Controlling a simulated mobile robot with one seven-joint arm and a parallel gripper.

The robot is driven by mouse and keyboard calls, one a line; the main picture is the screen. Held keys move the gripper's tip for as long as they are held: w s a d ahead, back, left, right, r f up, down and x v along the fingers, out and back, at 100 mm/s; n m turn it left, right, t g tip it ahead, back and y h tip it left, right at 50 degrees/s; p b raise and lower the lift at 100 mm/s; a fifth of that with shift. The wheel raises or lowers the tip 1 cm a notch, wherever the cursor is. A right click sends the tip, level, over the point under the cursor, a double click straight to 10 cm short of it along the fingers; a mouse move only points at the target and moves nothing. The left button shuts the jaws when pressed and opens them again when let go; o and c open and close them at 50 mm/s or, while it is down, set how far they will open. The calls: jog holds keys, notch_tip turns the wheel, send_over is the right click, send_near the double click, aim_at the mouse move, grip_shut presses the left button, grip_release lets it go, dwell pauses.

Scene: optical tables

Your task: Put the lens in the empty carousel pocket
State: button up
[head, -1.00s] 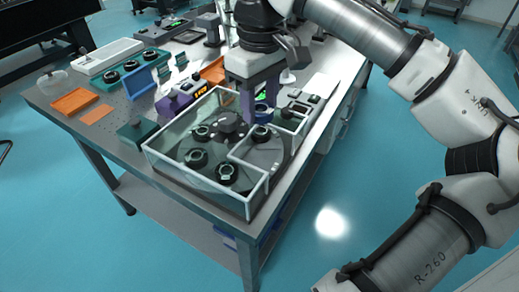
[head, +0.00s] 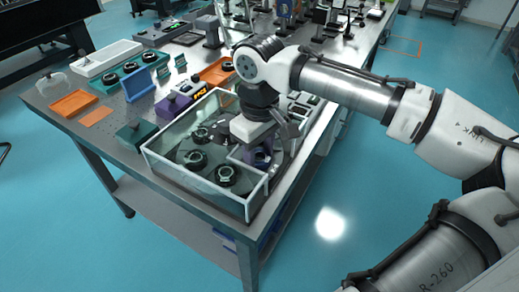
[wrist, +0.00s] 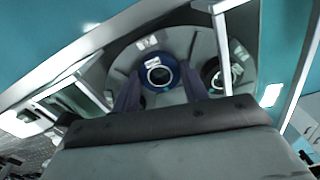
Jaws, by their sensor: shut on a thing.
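The lens, in a blue ring mount (wrist: 160,74), is between the two purple fingers of my gripper (wrist: 160,88) in the wrist view. My gripper is shut on it, and it is over or at the grey carousel disc (wrist: 183,42); I cannot tell whether it touches. In the head view my gripper (head: 260,158) is inside the clear-walled enclosure, at the right part of the carousel (head: 210,168), and largely hides the lens. Black-ringed optics sit on the disc at the left (head: 195,160) and front (head: 227,175). The pocket under the lens is hidden.
The enclosure has pale-rimmed clear walls (head: 200,190) close around the carousel, with a lower notch on the right. A green block (head: 137,134), orange trays (head: 73,102) and a blue panel (head: 138,84) stand to the left on the table.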

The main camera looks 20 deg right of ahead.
aim_at(260, 156)
jog(key=o, duration=1)
jog(key=shift+f, duration=0.15)
notch_tip(260, 156, up, 12)
jog(key=shift+r, duration=0.2)
